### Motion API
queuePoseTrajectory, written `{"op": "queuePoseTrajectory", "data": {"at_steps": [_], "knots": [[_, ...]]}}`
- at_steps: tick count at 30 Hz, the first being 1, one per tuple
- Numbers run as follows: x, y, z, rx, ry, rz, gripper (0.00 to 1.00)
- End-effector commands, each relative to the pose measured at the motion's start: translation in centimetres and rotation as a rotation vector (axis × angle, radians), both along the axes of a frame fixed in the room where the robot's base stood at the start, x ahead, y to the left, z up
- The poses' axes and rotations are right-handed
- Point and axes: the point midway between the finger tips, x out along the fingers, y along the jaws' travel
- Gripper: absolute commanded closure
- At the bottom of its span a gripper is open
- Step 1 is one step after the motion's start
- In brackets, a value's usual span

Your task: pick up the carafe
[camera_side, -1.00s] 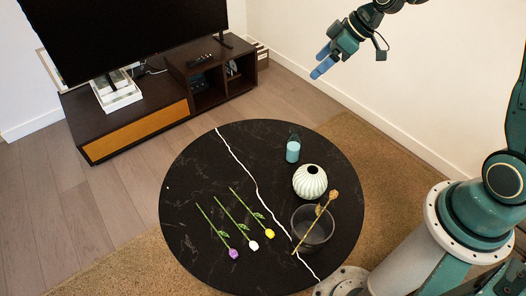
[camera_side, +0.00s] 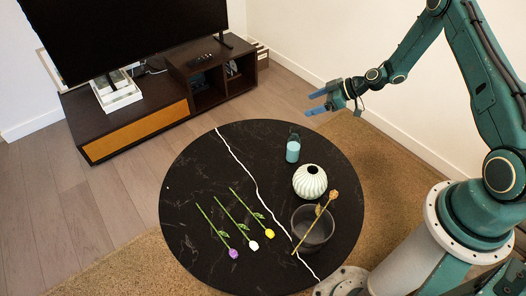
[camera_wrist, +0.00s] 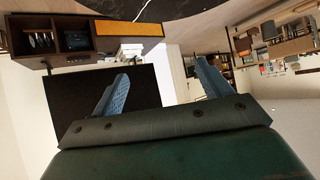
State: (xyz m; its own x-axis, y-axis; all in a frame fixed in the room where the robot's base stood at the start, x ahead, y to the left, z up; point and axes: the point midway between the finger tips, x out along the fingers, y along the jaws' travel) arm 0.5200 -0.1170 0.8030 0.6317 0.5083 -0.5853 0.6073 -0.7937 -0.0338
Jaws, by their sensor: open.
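The carafe (camera_side: 292,151) is a small dark-necked glass vessel with pale blue contents. It stands upright near the far edge of the round black table (camera_side: 190,200). My gripper (camera_side: 309,104) is open and empty, with its two blue fingers spread. In the side view it appears above and slightly right of the carafe, apart from it. In the wrist view the fingers of my gripper (camera_wrist: 163,78) point toward the TV and cabinet. The carafe does not show in the wrist view.
A ribbed pale vase (camera_side: 309,182) stands close to the carafe, at its lower right. A dark glass bowl (camera_side: 313,232) has a dried flower (camera_side: 328,207) lying across it. A TV cabinet (camera_side: 135,120) stands behind.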

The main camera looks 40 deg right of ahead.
Motion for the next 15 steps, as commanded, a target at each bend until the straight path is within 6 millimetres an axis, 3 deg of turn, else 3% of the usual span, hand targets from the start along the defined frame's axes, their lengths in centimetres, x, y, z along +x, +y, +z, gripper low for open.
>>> {"op": "queuePoseTrajectory", "data": {"at_steps": [3,15], "knots": [[-0.4,-0.9,-3.1,0.024,-0.031,-0.028,0.23],[-3.0,-2.8,-12.2,0.074,-0.146,-0.146,0.23]]}}
